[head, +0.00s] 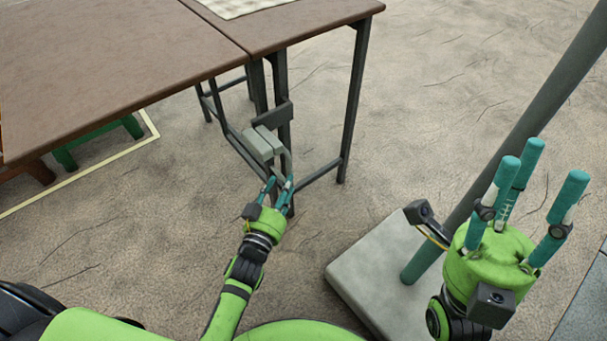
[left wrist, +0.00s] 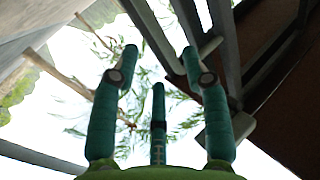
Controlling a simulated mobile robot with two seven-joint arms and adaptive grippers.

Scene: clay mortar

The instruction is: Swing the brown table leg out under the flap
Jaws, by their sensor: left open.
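A brown table (head: 313,24) has a wide brown flap (head: 110,60) level beside it on the left. Its legs look dark grey rather than brown. A dark leg frame (head: 258,88) stands under the seam, close to another upright (head: 281,75). A pale grey block-like piece (head: 262,143) sits low at this frame. My left gripper (head: 279,184) is open just below and in front of that piece; contact cannot be told. In the left wrist view its fingers (left wrist: 158,85) are apart, with dark bars (left wrist: 227,55) above. My right gripper (head: 530,185) is open and empty, fingers upward.
A pale cloth (head: 238,7) lies on the table. A green post (head: 520,145) rises from a grey slab (head: 375,275) at the right. A green-legged low object (head: 100,138) is under the flap's left side, by a pale floor strip (head: 85,178). The central floor is clear.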

